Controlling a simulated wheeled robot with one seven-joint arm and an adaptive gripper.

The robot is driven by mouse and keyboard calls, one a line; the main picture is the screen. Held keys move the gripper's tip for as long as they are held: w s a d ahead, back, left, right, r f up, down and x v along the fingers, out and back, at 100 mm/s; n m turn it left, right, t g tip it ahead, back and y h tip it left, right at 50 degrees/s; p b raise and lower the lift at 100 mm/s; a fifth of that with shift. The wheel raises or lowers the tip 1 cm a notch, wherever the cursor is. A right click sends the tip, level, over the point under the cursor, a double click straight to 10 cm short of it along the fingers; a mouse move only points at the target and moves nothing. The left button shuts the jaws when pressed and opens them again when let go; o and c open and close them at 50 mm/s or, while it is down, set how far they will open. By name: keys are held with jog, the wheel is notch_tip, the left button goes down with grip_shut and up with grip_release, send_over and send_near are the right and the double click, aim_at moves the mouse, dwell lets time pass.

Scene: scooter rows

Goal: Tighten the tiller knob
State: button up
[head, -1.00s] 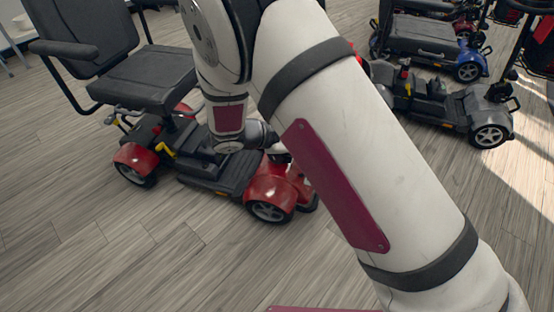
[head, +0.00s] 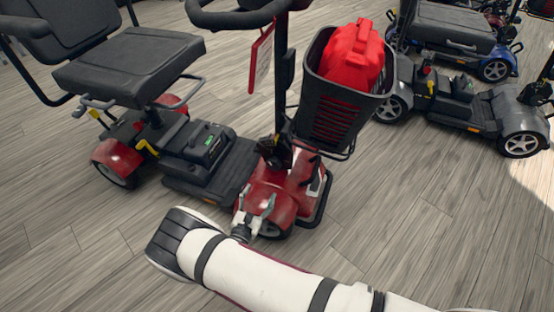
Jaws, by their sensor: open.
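A red scooter (head: 265,187) stands in the middle of the head view. Its dark tiller (head: 281,85) rises upright from the front deck to a handlebar (head: 240,18) at the top edge. Dark fittings cluster at the tiller's foot (head: 272,152). I cannot make out the tiller knob clearly among them. My gripper (head: 254,200) is open and empty, low at the front of the red cowling, with its fingers pointing up toward the tiller's foot. It is below and apart from those fittings. I cannot tell whether the fingertips touch the cowling.
A red tag (head: 261,58) hangs beside the tiller. The scooter's seat (head: 130,62) is at left. A grey scooter (head: 455,100) stands at upper right. Floor at lower left and right is clear.

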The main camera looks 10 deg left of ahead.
aim_at(273, 166)
jog(key=b+x, duration=0.4)
jog(key=x, duration=1)
jog(key=shift+b, duration=0.35)
jog(key=c, duration=1.2)
